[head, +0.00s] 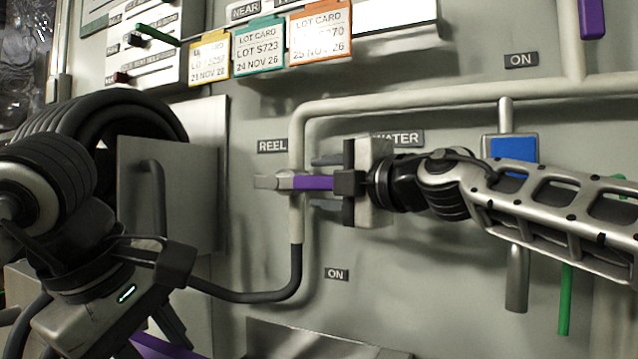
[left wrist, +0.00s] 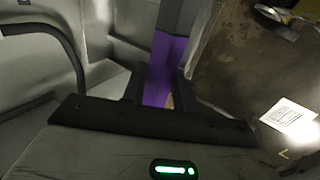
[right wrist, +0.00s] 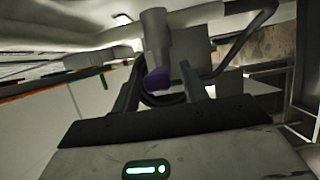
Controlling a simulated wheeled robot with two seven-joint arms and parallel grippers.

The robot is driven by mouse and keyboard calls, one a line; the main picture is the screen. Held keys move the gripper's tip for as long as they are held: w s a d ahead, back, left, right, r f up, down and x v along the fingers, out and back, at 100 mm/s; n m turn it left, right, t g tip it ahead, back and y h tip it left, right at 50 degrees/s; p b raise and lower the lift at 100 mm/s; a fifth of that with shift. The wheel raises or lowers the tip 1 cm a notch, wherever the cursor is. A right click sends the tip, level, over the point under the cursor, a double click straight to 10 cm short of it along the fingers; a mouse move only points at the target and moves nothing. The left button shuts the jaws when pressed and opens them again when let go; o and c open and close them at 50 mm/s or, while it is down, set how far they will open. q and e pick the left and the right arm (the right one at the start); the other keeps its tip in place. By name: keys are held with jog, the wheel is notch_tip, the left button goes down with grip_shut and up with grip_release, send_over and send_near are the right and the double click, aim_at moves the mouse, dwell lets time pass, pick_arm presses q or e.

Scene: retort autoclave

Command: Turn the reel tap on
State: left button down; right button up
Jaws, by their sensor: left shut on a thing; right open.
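The reel tap (head: 272,182) is on the grey panel beside the REEL label, on the pale pipe. Its purple lever (head: 314,183) lies level, pointing right, with an ON label (head: 336,274) below. My right gripper (head: 325,181) is open, one finger above and one below the lever. In the right wrist view the lever's purple end (right wrist: 157,80) shows between the fingers; contact cannot be told. My left gripper (head: 150,340), at the lower left, is shut on a purple bar (left wrist: 165,70), which is partly cut off in the head view.
A black hose (head: 255,296) runs from the pipe toward the coiled hose reel (head: 110,110) at left. A blue-marked valve (head: 513,150) is behind my right arm. Lot cards (head: 320,33) hang above.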

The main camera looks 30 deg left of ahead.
jog(key=shift+x, duration=0.9)
grip_shut()
jog(key=shift+s+a+f+m+y, duration=0.15)
jog(key=shift+f+m+y, duration=0.35)
jog(key=shift+f+y, duration=0.4)
jog(key=shift+a+f+m+t+y, duration=0.15)
jog(key=shift+f+m+t+y, duration=0.55)
jog(key=shift+t+y, duration=0.25)
grip_release()
